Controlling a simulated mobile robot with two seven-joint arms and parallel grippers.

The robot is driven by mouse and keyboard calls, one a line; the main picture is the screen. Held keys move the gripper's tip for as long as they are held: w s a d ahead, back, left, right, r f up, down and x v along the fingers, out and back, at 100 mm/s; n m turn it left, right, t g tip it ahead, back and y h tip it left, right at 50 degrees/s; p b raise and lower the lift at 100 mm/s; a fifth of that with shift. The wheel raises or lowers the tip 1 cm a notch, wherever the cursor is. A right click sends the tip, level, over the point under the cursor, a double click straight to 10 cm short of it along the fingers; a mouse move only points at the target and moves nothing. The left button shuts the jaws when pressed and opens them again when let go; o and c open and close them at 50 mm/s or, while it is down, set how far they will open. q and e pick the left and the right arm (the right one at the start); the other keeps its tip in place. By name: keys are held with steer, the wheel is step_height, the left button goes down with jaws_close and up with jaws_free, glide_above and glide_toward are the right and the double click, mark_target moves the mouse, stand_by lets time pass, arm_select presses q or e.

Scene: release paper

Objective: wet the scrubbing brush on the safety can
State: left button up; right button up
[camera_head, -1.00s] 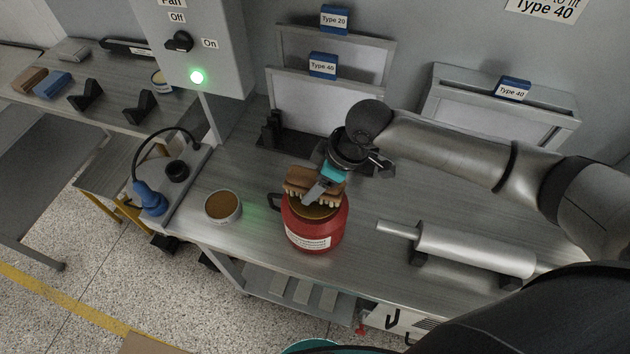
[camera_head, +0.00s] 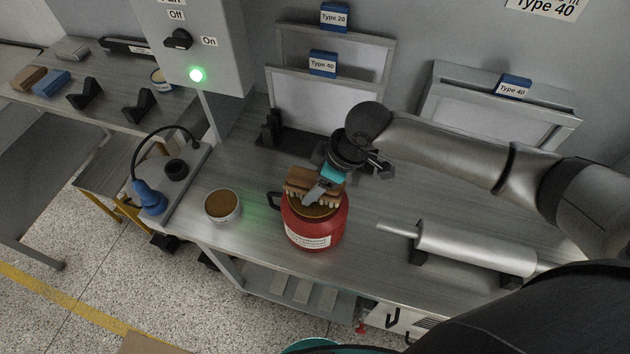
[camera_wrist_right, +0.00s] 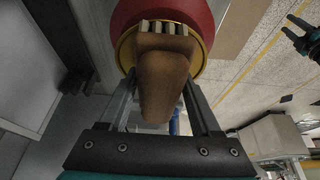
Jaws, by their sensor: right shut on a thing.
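The red safety can (camera_head: 316,228) stands on the metal bench in the head view, with a brass-coloured top. It also shows at the top of the right wrist view (camera_wrist_right: 203,14). The scrubbing brush (camera_head: 299,184) has a brown wooden body and pale bristles facing down. My right gripper (camera_head: 317,190) is shut on the brush and holds it over the can's top. In the right wrist view the brush's handle (camera_wrist_right: 163,85) lies between the two fingers and its bristles are at the brass dish (camera_wrist_right: 127,50). I cannot tell how firmly the bristles touch.
A round tin with brown contents (camera_head: 222,206) stands left of the can. A metal roller (camera_head: 470,248) lies on black supports to the right. Framed screens (camera_head: 325,104) lean at the back. A blue plug (camera_head: 150,198) with a cable is at the left.

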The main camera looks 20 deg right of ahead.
mark_target(313, 177)
steer(key=shift+f, duration=0.7)
stand_by(1.1)
step_height(313, 177, up, 5)
steer(key=p, duration=0.5)
steer(key=shift+r+p, duration=0.9)
steer(key=shift+r, duration=0.2)
